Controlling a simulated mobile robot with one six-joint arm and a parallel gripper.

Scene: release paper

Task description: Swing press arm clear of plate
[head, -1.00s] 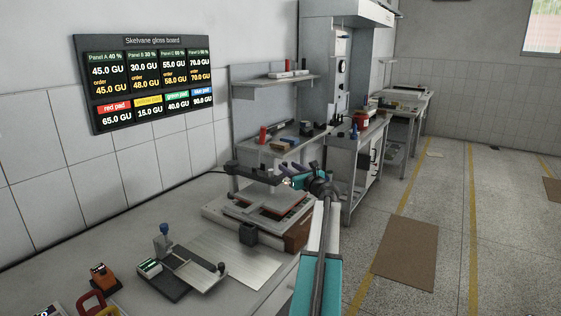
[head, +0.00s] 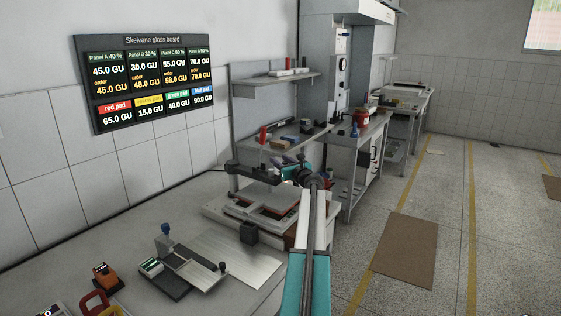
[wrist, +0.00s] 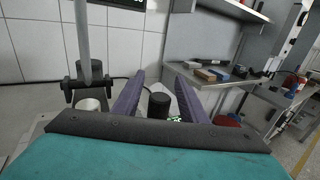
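The press stands on the bench, with its dark press arm (head: 252,173) reaching over a pale plate with reddish edges (head: 262,198). My gripper (head: 288,172) is at the right end of that arm, above the plate's far side; my own arm partly hides the contact area. In the wrist view, the two purple fingers of my gripper (wrist: 159,98) are apart. A black knob (wrist: 159,106) shows between them with gaps on both sides. I cannot tell whether it lies within their reach or beyond.
A grey post with a black clamp (wrist: 88,88) stands left of the fingers. A small gauge stand (head: 185,268) and a metal sheet (head: 236,260) lie nearer on the bench. A shelf (head: 295,145) with small blocks is behind. The floor at right is mostly clear.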

